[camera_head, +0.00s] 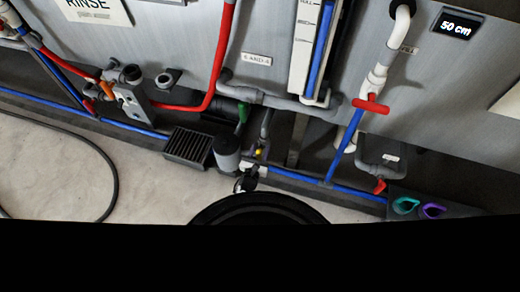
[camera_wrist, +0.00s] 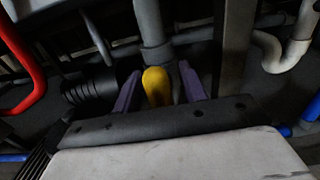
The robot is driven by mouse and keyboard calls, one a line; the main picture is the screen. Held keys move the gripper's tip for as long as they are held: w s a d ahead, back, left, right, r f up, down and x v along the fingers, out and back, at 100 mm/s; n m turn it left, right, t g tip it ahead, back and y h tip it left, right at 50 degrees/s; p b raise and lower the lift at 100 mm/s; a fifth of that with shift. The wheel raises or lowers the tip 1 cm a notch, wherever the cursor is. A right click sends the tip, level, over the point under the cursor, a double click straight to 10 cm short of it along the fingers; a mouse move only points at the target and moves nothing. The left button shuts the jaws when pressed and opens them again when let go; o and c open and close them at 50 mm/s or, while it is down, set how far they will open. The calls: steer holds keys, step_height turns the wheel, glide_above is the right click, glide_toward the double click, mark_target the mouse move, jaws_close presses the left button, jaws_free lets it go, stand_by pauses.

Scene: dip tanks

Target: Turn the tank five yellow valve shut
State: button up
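The yellow valve handle (camera_wrist: 157,87) is in the middle of the wrist view, in front of a grey vertical pipe. It is small in the head view (camera_head: 258,152), low under the tanks near the floor. My gripper (camera_wrist: 160,69) has two purple fingers, one to the left and one to the right of the yellow handle. The fingers are apart, with a gap showing on each side of the handle. Whether either finger touches it deeper in cannot be seen. The handle's base is partly hidden by the dark gripper body. I see no label for tank five.
Other valve handles are green (camera_head: 243,112), red (camera_head: 371,106) and orange (camera_head: 107,89). Blue pipe (camera_head: 285,178) runs low along the tanks, and a dark grate (camera_head: 188,147) lies at left. A ribbed black hose (camera_wrist: 88,90) is left of the fingers. Floor (camera_head: 150,190) at left is mostly clear.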

jaws_close()
steer(key=shift+d+m, duration=0.1)
steer(key=shift+m, duration=0.2)
steer(key=m, duration=0.3)
steer(key=shift+s+d+f+m, duration=0.1)
steer(key=shift+d+m, duration=0.2)
steer(key=m, duration=0.4)
steer(key=d+f+m+b, duration=0.1)
steer(key=m, duration=0.4)
steer(key=f+m+b, duration=0.1)
steer(key=m, duration=0.3)
steer(key=shift+s+d+m, duration=0.15)
steer(key=shift+d+m, duration=0.05)
steer(key=shift+m, duration=0.1)
